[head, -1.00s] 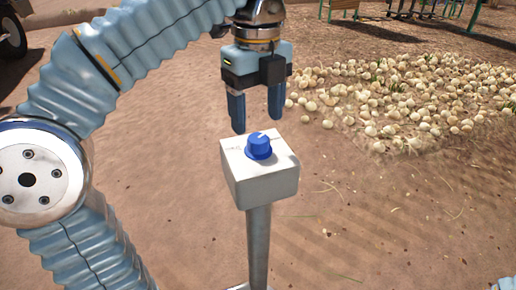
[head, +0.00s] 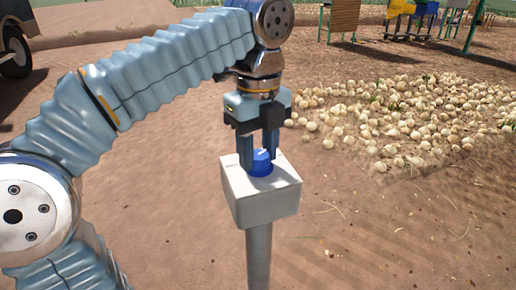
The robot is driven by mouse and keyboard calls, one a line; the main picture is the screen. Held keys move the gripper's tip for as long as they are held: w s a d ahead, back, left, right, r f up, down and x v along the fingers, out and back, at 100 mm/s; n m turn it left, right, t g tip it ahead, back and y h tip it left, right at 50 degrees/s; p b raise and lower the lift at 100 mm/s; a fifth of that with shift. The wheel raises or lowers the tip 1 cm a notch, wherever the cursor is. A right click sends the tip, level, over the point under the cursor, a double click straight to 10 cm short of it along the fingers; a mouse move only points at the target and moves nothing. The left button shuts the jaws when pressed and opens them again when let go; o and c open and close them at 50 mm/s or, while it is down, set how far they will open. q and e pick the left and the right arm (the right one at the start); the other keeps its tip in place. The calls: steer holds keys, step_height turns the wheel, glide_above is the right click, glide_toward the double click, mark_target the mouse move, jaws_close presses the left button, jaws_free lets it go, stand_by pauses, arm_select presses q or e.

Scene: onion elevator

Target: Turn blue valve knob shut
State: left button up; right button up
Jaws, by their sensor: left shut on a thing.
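The blue valve knob (head: 261,163) sits on top of a white box (head: 262,205) on a grey post (head: 259,255). A light mark shows on the knob's top. My left gripper (head: 259,165) comes down from above and is shut on the knob, one finger on each side. The fingers partly hide the knob. My right gripper is not in view.
A wide heap of onions (head: 420,120) lies on the ground to the right behind the post. A dark wheel (head: 14,50) stands at the far left. Play-like structures (head: 410,18) stand at the back right. The bare dirt around the post is clear.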

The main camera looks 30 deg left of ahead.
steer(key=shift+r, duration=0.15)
arm_select(q)
steer(key=shift+r+n+p, duration=0.2)
steer(key=shift+n+p, duration=0.75)
steer(key=shift+n, duration=0.25)
steer(key=n+p, duration=0.1)
steer(key=n, duration=0.1)
steer(key=shift+s+n+p, duration=0.1)
steer(key=shift+n+p, duration=0.2)
steer(key=shift+p, duration=0.05)
steer(key=n+p, duration=0.2)
steer(key=n, duration=0.1)
steer(key=shift+n, duration=0.3)
steer(key=n+p, duration=0.1)
steer(key=n, duration=0.2)
steer(key=shift+n+p, duration=0.3)
steer(key=n+p, duration=0.2)
steer(key=n, duration=0.4)
steer(key=shift+s+f, duration=0.1)
steer(key=n+p, duration=0.1)
steer(key=n, duration=0.4)
steer(key=shift+d+p, duration=0.1)
steer(key=shift+p, duration=0.2)
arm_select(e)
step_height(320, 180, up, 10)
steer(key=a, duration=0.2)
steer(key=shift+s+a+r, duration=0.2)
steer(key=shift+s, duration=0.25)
arm_select(q)
steer(key=shift+n, duration=0.5)
